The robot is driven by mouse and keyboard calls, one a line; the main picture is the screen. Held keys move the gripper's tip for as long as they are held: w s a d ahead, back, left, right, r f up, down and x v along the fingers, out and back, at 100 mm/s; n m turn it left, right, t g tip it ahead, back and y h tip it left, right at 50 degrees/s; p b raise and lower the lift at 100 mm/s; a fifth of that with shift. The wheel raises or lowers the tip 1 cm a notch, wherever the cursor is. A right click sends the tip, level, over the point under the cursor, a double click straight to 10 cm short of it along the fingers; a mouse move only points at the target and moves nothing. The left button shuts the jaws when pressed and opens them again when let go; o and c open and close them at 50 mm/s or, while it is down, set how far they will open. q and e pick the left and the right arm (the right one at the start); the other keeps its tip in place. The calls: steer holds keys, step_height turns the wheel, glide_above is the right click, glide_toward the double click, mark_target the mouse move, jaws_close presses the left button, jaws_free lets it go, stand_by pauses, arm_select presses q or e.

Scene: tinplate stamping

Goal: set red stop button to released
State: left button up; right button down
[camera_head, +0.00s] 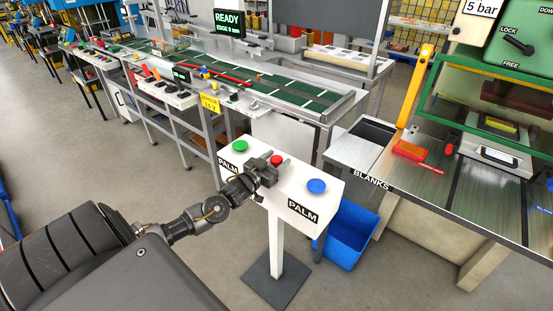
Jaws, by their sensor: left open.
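The red stop button (277,160) is on the top of a white pedestal box (318,165), between a green button (240,146) and a blue button (316,186). My left gripper (268,166) is over the box, right beside the red button on its left. Its fingers are open and appear close to the button; I cannot tell whether they touch it. The lower part of the button is partly hidden by the gripper, and whether it is pressed in or raised cannot be seen. My right gripper is not in view.
The box, labelled PALM, stands on a post with a dark base plate (277,287). A blue bin (348,236) is behind it on the floor. A BLANKS bench with a green-framed press (490,70) is on the right. A conveyor (230,82) runs behind.

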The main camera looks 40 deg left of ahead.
arm_select(q)
steer(key=shift+w, duration=0.25)
jaws_close()
steer(key=shift+r+p, duration=0.9)
steer(key=shift+p, duration=0.2)
steer(key=shift+c, duration=1.4)
jaws_free()
steer(key=shift+o, duration=1.4)
